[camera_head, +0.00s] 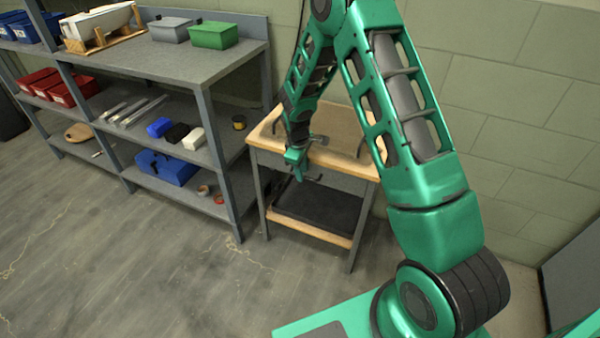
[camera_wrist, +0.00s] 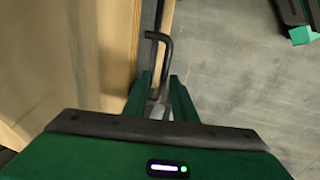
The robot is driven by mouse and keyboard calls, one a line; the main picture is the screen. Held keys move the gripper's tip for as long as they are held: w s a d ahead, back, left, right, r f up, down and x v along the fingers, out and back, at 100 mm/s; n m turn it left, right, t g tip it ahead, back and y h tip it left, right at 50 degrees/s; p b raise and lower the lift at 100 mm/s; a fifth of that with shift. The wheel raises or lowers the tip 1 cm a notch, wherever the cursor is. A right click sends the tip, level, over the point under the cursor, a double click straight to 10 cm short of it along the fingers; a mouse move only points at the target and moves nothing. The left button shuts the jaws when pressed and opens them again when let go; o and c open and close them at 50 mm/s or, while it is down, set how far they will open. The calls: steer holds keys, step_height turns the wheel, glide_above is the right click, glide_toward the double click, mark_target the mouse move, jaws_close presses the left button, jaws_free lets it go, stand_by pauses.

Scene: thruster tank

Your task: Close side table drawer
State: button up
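The side table (camera_head: 335,122) has a light wood top section on grey legs and stands against the wall beside the shelving. Its wooden front (camera_head: 340,163) carries a dark handle, which shows in the wrist view as a thin bent bar (camera_wrist: 164,55). How far the drawer stands out is hard to tell. My green gripper (camera_head: 298,172) is at the front of the table, pointing down. In the wrist view its two fingers (camera_wrist: 159,80) are apart, with the near part of the handle between or just beyond them. Contact with the handle is unclear. The wood lies to the left there.
A grey shelving unit (camera_head: 190,60) with bins and tools stands left of the table. A low shelf (camera_head: 312,233) with a dark tray spans the table legs. The grey floor (camera_head: 130,260) in front is clear. A block wall (camera_head: 520,110) stands behind.

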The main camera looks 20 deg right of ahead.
steer(key=shift+r, duration=0.1)
step_height(320, 180, up, 10)
steer(key=s+a, duration=0.1)
steer(key=shift+s+a+r, duration=0.15)
stand_by(0.4)
steer(key=s+d+r+m+g, duration=0.1)
steer(key=s+d+r+m, duration=0.3)
steer(key=s+d+r, duration=0.35)
steer(key=s+d+r+m, duration=0.45)
steer(key=s+r, duration=0.35)
steer(key=s, duration=0.3)
steer(key=s+r+m+y, duration=0.1)
steer(key=s+m, duration=0.2)
steer(key=s, duration=0.8)
steer(key=s+r+m, duration=0.2)
steer(key=s+m, duration=0.2)
steer(key=s, duration=0.8)
steer(key=shift+d+r+g+y, duration=0.25)
steer(key=shift+d+g+y, duration=0.05)
steer(key=shift+d+y, duration=0.15)
